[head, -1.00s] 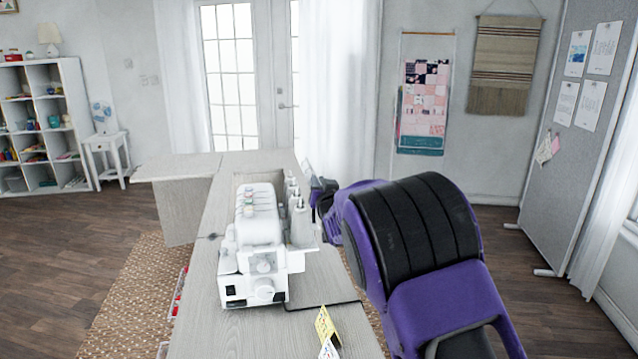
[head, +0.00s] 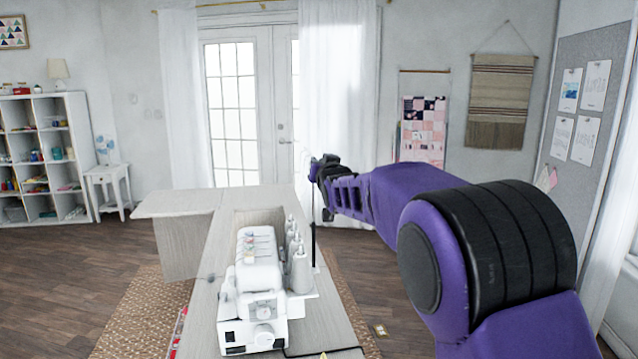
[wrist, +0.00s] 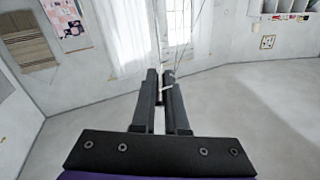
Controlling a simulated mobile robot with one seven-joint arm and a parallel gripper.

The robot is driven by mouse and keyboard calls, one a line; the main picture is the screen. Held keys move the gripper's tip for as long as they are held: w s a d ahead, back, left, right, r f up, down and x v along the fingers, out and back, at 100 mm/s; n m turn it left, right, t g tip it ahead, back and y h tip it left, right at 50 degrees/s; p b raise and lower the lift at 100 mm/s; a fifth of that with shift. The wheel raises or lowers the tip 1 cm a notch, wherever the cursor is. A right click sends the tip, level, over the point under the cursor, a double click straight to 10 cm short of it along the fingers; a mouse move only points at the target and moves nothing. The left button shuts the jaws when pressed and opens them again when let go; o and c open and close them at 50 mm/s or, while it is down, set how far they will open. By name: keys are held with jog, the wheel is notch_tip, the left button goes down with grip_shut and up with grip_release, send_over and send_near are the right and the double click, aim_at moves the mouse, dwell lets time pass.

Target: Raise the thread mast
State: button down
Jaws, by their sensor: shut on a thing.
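A white serger (head: 258,285) stands on the pale wood table, with several grey thread cones (head: 298,262) behind its right side. The thread mast (head: 314,240) is a thin dark upright rod beside the cones. It rises from the table area to my gripper (head: 316,168), which is well above the machine. My gripper is shut on the mast's upper part. In the wrist view the fingers (wrist: 166,80) are close together, with a small pale piece between them and thin lines rising beyond the tips. The exact grip contact is too small to see clearly.
The table's bare side wing (head: 175,202) extends left. A glass door (head: 235,100) and curtains are behind. A pinboard (head: 585,100) stands at the right. The air around my gripper looks clear.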

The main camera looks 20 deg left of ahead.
jog(key=shift+r, duration=1.3)
jog(key=c, duration=1)
grip_release()
jog(key=shift+o, duration=0.3)
jog(key=shift+f, duration=0.1)
jog(key=shift+s+d, duration=0.1)
jog(key=shift+s, duration=0.1)
jog(key=b+v, duration=0.2)
jog(key=v, duration=1.5)
jog(key=shift+b, duration=0.35)
jog(key=shift+w+d+f, duration=0.1)
